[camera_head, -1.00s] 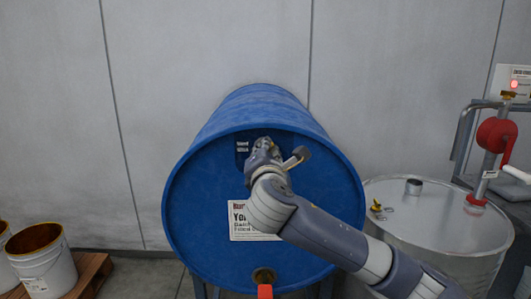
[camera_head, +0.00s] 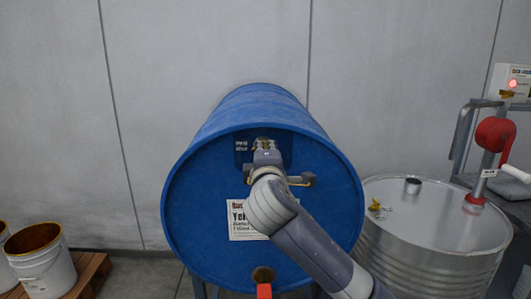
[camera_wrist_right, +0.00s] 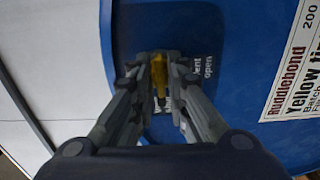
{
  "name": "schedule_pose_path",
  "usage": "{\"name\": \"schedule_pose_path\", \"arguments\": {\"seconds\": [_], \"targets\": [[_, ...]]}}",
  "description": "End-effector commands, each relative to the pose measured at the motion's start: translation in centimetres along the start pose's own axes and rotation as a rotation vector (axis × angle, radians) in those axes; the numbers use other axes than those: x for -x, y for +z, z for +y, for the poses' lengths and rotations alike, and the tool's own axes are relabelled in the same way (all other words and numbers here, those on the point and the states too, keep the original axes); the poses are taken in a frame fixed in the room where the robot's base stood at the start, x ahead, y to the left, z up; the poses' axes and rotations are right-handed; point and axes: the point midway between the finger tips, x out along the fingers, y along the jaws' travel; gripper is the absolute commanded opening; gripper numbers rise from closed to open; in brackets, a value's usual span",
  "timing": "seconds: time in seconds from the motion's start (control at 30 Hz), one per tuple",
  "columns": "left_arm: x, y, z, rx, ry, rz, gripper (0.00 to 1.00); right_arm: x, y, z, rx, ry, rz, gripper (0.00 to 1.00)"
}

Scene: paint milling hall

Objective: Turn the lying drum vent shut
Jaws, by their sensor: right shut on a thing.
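The blue drum (camera_head: 200,200) lies on its side with its round end facing me. Its vent (camera_wrist_right: 160,78) is a small yellow, brass-like piece near the top of that end. In the wrist view it stands between the two fingers of my right gripper (camera_wrist_right: 161,72), which is shut on it. In the head view my right gripper (camera_head: 265,150) covers most of the vent. A dark plate with white lettering (camera_wrist_right: 209,68) lies behind it; "open" is readable, the rest is partly hidden by the fingers. My left gripper is out of view.
A red-handled tap (camera_head: 264,290) sits low on the drum end. A silver upright drum (camera_head: 430,235) with a red hand pump (camera_head: 495,133) stands close on the right. White pails (camera_head: 45,265) stand on a wooden pallet at the left. A wall is behind.

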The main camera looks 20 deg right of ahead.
Motion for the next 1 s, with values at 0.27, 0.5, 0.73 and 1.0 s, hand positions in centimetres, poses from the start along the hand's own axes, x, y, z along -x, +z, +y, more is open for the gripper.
{"name": "schedule_pose_path", "arguments": {"seconds": [0.27,0.5,0.73,1.0], "targets": [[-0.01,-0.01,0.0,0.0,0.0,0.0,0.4,0.01,-0.04,-0.22,-0.026,-0.005,0.0,0.0],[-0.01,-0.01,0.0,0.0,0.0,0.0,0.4,0.0,-0.04,-0.24,-0.025,-0.005,0.0,0.0],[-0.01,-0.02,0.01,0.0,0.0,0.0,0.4,0.0,-0.04,-0.19,-0.025,-0.004,0.0,0.28],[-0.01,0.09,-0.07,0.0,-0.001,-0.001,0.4,0.27,-0.05,-0.09,-0.025,-0.002,0.001,0.28]]}}
